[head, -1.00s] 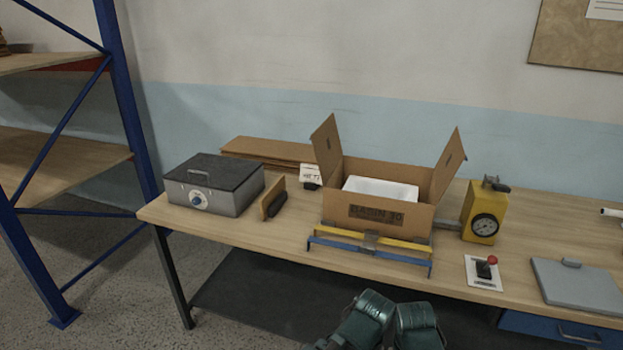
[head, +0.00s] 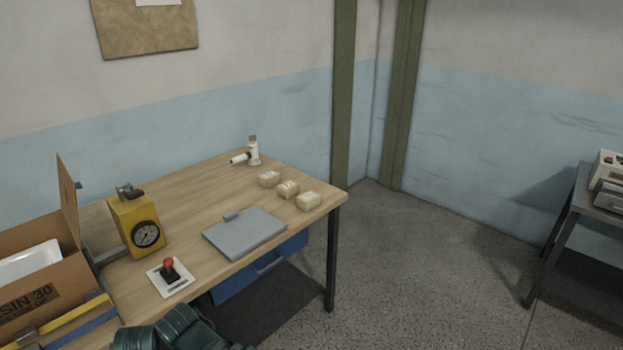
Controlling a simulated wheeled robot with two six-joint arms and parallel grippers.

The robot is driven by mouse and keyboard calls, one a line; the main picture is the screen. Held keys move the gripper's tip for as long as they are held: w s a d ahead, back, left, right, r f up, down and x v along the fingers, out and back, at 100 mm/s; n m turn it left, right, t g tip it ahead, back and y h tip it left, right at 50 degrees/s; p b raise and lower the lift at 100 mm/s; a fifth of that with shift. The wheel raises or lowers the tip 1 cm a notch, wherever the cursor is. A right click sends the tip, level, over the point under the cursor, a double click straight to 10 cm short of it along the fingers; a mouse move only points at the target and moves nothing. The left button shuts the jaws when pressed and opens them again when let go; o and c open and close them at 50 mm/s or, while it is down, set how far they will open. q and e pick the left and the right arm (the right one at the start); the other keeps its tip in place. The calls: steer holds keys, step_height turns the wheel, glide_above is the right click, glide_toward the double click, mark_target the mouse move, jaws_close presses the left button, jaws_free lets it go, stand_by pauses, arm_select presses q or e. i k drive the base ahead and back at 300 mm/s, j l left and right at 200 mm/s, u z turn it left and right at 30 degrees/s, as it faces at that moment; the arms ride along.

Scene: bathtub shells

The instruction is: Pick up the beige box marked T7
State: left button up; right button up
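Three small beige boxes stand in a slanting row near the right end of the wooden workbench (head: 180,215). They are a back one (head: 269,180), a middle one (head: 288,190) and a front one (head: 308,202). Each has a pale label on top, too small to read, so I cannot tell which is marked T7. Neither gripper shows.
A grey flat plate (head: 244,233) with a handle lies in front of the boxes. A white bottle-like item (head: 253,151) stands behind them. A yellow gauge (head: 134,222), a red-knobbed switch (head: 170,272) and an open carton (head: 40,290) are left.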

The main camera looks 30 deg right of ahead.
mark_target(270, 178)
steer(key=i+l+z, duration=0.15)
steer(key=z, duration=0.2)
steer(key=i+z, duration=0.75)
steer(key=k+j, duration=0.05)
steer(key=k, duration=0.05)
